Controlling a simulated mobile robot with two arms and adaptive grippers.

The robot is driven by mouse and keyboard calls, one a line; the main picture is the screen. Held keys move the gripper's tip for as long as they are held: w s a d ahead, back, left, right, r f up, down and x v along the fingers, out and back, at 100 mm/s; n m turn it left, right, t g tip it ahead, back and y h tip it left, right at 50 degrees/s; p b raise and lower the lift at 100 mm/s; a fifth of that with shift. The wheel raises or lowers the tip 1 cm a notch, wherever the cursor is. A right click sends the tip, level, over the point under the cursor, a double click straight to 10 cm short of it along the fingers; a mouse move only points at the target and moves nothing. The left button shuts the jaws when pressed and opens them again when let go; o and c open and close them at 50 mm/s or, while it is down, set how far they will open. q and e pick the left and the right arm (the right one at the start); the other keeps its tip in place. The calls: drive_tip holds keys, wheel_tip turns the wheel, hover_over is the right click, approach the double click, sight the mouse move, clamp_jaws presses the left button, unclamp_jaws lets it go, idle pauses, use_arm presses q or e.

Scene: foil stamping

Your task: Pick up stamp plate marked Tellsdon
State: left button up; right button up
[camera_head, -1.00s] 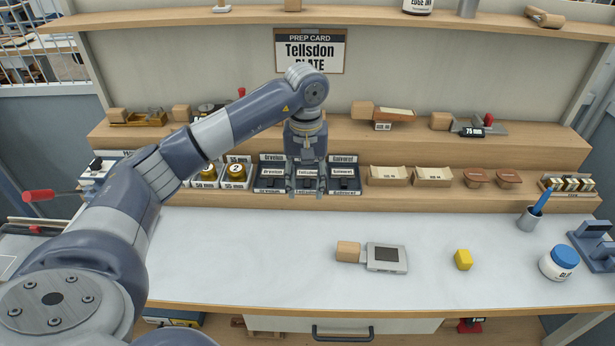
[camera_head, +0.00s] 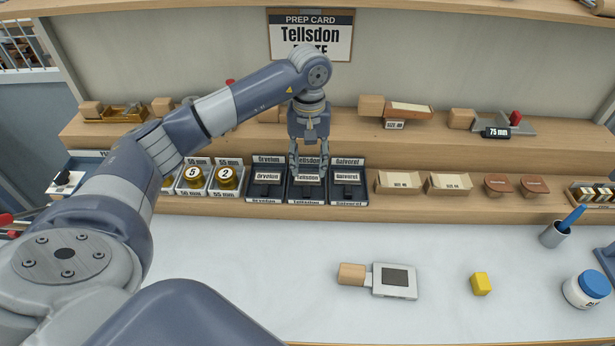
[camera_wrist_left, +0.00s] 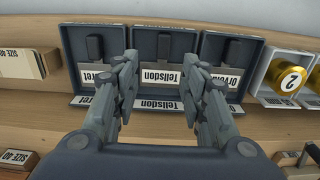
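The stamp plate marked Tellsdon (camera_head: 307,177) sits in the middle of three dark trays on the lower shelf. In the left wrist view its white Tellsdon label (camera_wrist_left: 161,77) shows upside down between my fingers. My left gripper (camera_head: 308,172) is open, its two fingers apart at the front of the middle tray (camera_wrist_left: 160,104). In the left wrist view the gripper (camera_wrist_left: 163,75) has empty space between its fingertips; whether they touch the plate I cannot tell. The Orvelon plate (camera_head: 267,177) is on the left and the Galverst plate (camera_head: 346,177) on the right. My right gripper is not in view.
A prep card (camera_head: 311,35) reading Tellsdon hangs behind. A wooden-handled metal tool (camera_head: 394,281) and a yellow block (camera_head: 481,284) lie on the white worktop.

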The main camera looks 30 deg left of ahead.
sight(307, 189)
use_arm(q)
drive_tip(key=shift+s+d+f+p, duration=0.1)
drive_tip(key=shift+s+f+p, duration=0.1)
drive_tip(key=shift+f, duration=0.4)
drive_tip(key=shift+s+d+f+p, duration=0.1)
drive_tip(key=shift+s+f, duration=0.05)
drive_tip(key=shift+f, duration=0.45)
drive_tip(key=shift+w+a+f, duration=0.1)
drive_tip(key=shift+f, duration=0.2)
drive_tip(key=f+p, duration=0.1)
drive_tip(key=f, duration=0.1)
drive_tip(key=f+p, duration=0.1)
drive_tip(key=f, duration=0.1)
drive_tip(key=shift+s+a+p, duration=0.1)
drive_tip(key=shift+s+p, duration=0.2)
drive_tip(key=shift+p, duration=0.05)
drive_tip(key=shift+w+f, duration=0.1)
drive_tip(key=shift+f, duration=0.3)
clamp_jaws()
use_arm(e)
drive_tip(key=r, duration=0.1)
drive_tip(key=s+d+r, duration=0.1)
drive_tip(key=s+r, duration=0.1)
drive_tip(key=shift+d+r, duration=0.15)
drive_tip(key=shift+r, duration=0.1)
